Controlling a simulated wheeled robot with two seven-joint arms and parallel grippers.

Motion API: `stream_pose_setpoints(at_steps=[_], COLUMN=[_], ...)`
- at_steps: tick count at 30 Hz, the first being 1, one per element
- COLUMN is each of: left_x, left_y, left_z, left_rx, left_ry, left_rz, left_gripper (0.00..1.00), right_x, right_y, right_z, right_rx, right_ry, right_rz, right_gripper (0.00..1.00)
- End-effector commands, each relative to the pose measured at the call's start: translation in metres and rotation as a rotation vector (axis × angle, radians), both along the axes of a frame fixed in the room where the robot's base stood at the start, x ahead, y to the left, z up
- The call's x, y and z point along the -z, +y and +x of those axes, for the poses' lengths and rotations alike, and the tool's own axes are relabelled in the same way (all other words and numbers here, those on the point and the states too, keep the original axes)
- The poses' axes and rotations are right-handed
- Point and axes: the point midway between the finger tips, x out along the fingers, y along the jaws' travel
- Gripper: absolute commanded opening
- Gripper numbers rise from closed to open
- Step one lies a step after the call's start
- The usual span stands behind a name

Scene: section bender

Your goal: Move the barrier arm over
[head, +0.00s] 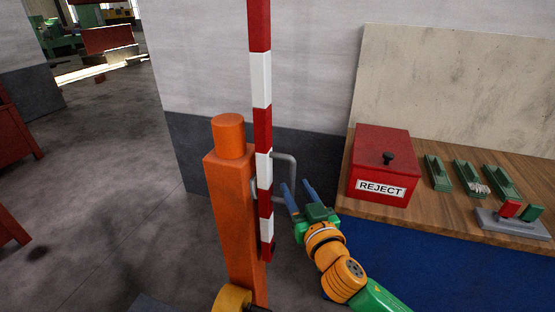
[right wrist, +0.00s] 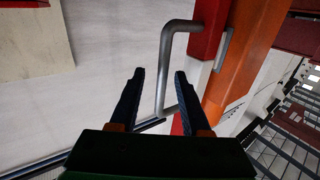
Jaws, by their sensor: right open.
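The barrier arm (head: 262,80) is a red and white striped bar standing upright beside an orange post (head: 235,200). A grey bent handle (head: 292,165) sticks out from its right side, low down. My right gripper (head: 296,186) is open and empty, its blue fingers pointing up toward the handle. In the right wrist view the long bar of the handle (right wrist: 163,65) shows between the two fingertips (right wrist: 160,76). I cannot tell whether the fingers touch it. The arm's red part and the orange post show to the right there. My left gripper is not in view.
A wooden bench (head: 370,208) on the right holds a red REJECT box (head: 381,150), several green trays (head: 437,173) and a grey block with red and green parts (head: 512,221). A wall stands behind the barrier. The floor (head: 110,200) on the left is mostly clear.

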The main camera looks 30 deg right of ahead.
Motion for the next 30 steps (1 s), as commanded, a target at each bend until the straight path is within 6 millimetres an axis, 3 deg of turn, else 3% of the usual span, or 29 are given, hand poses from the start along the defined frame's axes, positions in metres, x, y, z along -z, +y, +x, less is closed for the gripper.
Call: stream_pose_setpoints(at_steps=[12,23,28,29,30], left_x=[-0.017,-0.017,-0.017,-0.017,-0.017], left_y=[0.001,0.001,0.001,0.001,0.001], left_z=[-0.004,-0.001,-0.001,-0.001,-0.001], left_rx=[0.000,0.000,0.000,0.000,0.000], left_ry=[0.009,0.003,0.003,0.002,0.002], left_rz=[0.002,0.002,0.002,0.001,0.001], left_gripper=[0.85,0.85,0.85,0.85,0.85], right_x=[-0.001,0.001,0.001,0.001,0.001], right_y=[-0.017,-0.019,-0.019,-0.019,-0.019], right_z=[0.059,0.066,0.066,0.066,0.066], right_rx=[0.001,0.000,0.000,0.000,0.000], right_ry=[0.001,0.002,0.002,0.002,0.002], right_rz=[-0.001,0.000,0.000,0.000,0.000], right_gripper=[0.47,0.47,0.07,0.00,0.00])
